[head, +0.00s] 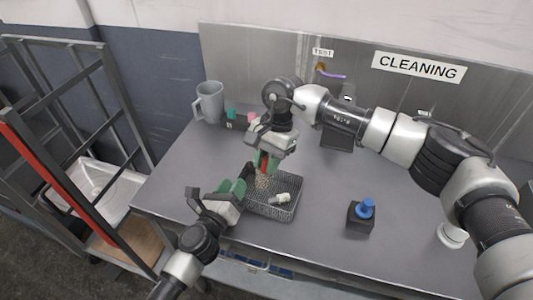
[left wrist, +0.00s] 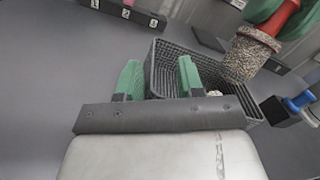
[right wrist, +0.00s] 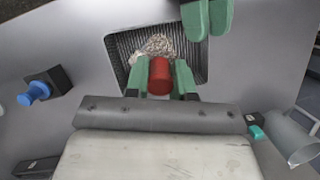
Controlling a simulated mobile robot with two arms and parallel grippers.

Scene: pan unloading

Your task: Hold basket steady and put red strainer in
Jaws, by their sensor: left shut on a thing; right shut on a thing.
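The dark wire mesh basket (head: 288,212) stands on the grey table. My left gripper (head: 242,188) is shut on its left wall, with green fingers on either side of the rim in the left wrist view (left wrist: 160,78). My right gripper (head: 266,158) is shut on the red handle of the strainer (right wrist: 160,76). The strainer's speckled mesh end (left wrist: 246,56) points down over the basket's left part. I cannot tell whether it touches the basket floor. A small white item (head: 281,198) lies in the basket.
A grey pitcher (head: 210,103) stands at the back left of the table, near small coloured items in dark holders (head: 235,122). A black block with a blue knob (head: 363,213) stands right of the basket. A dark rack (head: 75,140) is at the left.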

